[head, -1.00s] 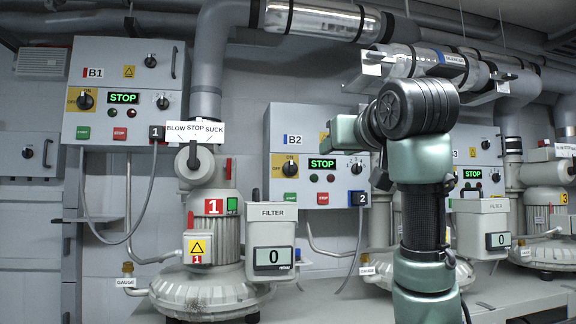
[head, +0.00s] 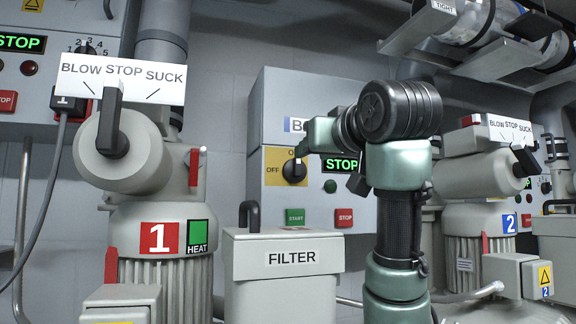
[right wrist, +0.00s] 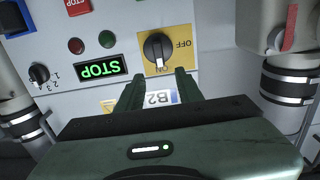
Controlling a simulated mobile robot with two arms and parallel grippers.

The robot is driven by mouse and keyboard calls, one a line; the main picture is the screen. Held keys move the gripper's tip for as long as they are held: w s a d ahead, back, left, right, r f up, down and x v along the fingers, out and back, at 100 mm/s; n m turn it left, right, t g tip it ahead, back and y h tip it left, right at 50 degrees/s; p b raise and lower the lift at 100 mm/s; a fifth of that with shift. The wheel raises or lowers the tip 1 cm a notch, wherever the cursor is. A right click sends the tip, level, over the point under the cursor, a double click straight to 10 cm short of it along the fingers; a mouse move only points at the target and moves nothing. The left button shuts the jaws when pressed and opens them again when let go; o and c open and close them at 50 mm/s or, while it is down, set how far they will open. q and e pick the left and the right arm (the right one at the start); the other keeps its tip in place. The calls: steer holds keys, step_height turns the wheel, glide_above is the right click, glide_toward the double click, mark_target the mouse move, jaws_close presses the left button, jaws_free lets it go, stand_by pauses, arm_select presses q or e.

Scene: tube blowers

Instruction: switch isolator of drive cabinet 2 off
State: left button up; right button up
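Drive cabinet 2 (head: 268,105) is grey, with a B2 label partly hidden by my right arm in the head view. Its isolator, a black knob (head: 293,170) on a yellow plate (head: 272,182), is also in the right wrist view (right wrist: 157,47), which shows the cabinet upside down. The knob's white mark points to ON; OFF is to the side. My right gripper (right wrist: 160,85) is open and empty, its two green fingers pointing at the knob, apparently just short of it. In the head view the right gripper (head: 308,142) is just above the knob. My left gripper is not in view.
A green STOP display (right wrist: 98,69) is lit beside the isolator plate. Green START (head: 295,217) and red STOP (head: 344,218) buttons are below. A filter box (head: 291,258) and blower 1 (head: 128,165) stand in front at left; blower 2 (head: 485,180) is at right.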

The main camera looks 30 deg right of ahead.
mark_target(296, 170)
steer(key=p+x, duration=0.3)
steer(key=x, duration=0.4)
steer(key=shift+w+r, duration=0.15)
steer(key=shift+w, duration=0.05)
jaws_close()
